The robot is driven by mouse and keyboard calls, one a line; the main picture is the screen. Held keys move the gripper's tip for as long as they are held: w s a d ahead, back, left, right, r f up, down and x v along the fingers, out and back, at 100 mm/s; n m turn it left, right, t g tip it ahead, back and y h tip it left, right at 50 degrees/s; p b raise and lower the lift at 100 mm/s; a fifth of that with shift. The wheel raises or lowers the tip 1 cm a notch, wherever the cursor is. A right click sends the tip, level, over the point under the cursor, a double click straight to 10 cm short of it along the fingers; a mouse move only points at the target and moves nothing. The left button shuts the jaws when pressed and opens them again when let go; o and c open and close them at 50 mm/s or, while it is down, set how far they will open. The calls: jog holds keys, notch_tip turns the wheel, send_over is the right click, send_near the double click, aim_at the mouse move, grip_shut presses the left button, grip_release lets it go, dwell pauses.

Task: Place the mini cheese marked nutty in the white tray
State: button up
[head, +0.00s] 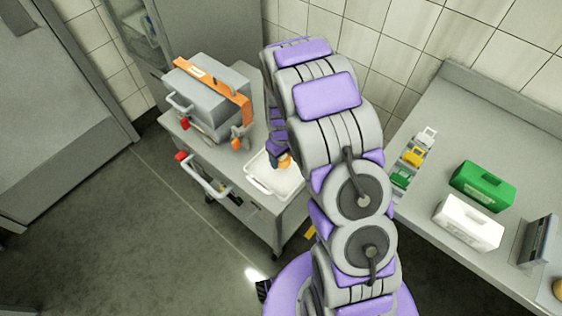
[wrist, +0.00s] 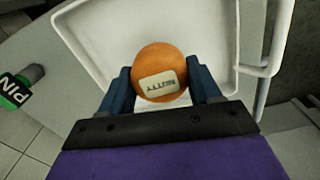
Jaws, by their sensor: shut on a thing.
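In the wrist view my gripper (wrist: 160,88) is shut on an orange round mini cheese (wrist: 160,58). Its pale label faces the camera and appears upside down, reading NUTTY. The white tray (wrist: 84,42) lies beyond the cheese, and the cheese appears over its open floor. I cannot tell whether the cheese touches the tray floor. In the head view the white tray (head: 262,186) sits on a grey cart, with the gripper (head: 282,160) and the orange cheese (head: 285,161) at its far side, partly hidden by my arm.
The grey cart (head: 188,140) also carries a grey box (head: 212,95) with an orange strip. A green-labelled dark item (wrist: 14,92) lies left of the tray. A counter at right holds a green box (head: 482,185), a white box (head: 468,222) and small coloured boxes (head: 412,157).

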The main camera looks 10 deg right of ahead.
aim_at(281, 161)
jog(key=shift+w+a+f, duration=0.1)
jog(key=shift+w+f, duration=0.15)
notch_tip(281, 161, down, 3)
jog(key=shift+f+b, duration=0.15)
jog(key=shift+b, duration=0.5)
jog(key=o, duration=1.1)
